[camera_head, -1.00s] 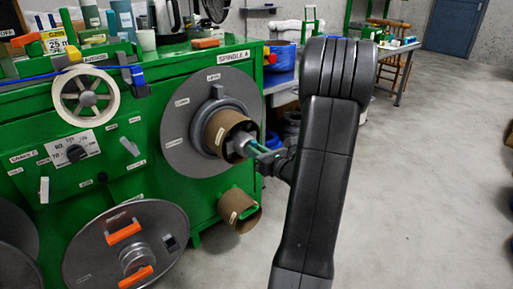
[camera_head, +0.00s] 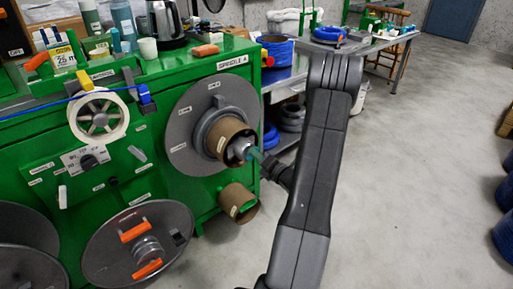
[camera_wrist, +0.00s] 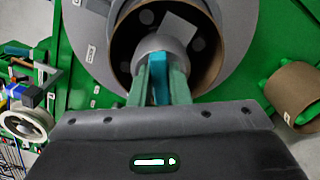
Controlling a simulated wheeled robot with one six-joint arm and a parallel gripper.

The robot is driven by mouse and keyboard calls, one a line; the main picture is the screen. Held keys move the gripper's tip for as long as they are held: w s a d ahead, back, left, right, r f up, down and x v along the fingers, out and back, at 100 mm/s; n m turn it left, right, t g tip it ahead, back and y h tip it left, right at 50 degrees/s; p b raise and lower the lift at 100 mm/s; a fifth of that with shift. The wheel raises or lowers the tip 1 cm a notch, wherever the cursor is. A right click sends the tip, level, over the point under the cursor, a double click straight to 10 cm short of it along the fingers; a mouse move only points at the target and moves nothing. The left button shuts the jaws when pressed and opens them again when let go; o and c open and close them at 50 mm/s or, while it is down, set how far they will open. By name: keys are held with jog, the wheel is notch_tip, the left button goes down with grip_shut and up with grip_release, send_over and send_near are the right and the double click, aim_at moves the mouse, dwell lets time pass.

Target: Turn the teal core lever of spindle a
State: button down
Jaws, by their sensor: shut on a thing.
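Spindle A is a grey round flange (camera_head: 183,128) on the green cabinet's right face, with a brown cardboard core (camera_head: 224,133) at its middle. The teal core lever sticks out from the grey hub in the core; it shows best in the wrist view (camera_wrist: 159,79). My gripper (camera_head: 257,155) is at the core's mouth, shut on the teal lever, with one finger on each side of it in the wrist view (camera_wrist: 160,85). The lever's inner end meets the grey hub (camera_wrist: 163,45). In the head view the fingers hide much of the lever.
A second brown core (camera_head: 236,198) sticks out below spindle A. A grey reel flange with orange handles (camera_head: 108,243) is at lower left. A white wheel (camera_head: 99,118) with a blue cable is at upper left. The floor (camera_head: 420,180) to the right is clear.

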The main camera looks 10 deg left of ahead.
jog(key=shift+w+f+m+p, duration=0.1)
jog(key=shift+f+m+p, duration=0.05)
jog(key=shift+m+p, duration=1.25)
jog(key=shift+f+m+p, duration=0.1)
jog(key=shift+m+p, duration=0.9)
jog(key=shift+m, duration=0.8)
jog(key=shift+f, duration=0.1)
jog(key=c, duration=1.4)
grip_release()
jog(key=shift+d, duration=0.1)
jog(key=shift+o, duration=0.2)
jog(key=shift+d, duration=0.1)
jog(key=v, duration=1.3)
jog(key=shift+s+d, duration=0.2)
jog(key=shift+s, duration=0.05)
jog(key=shift+a, duration=0.1)
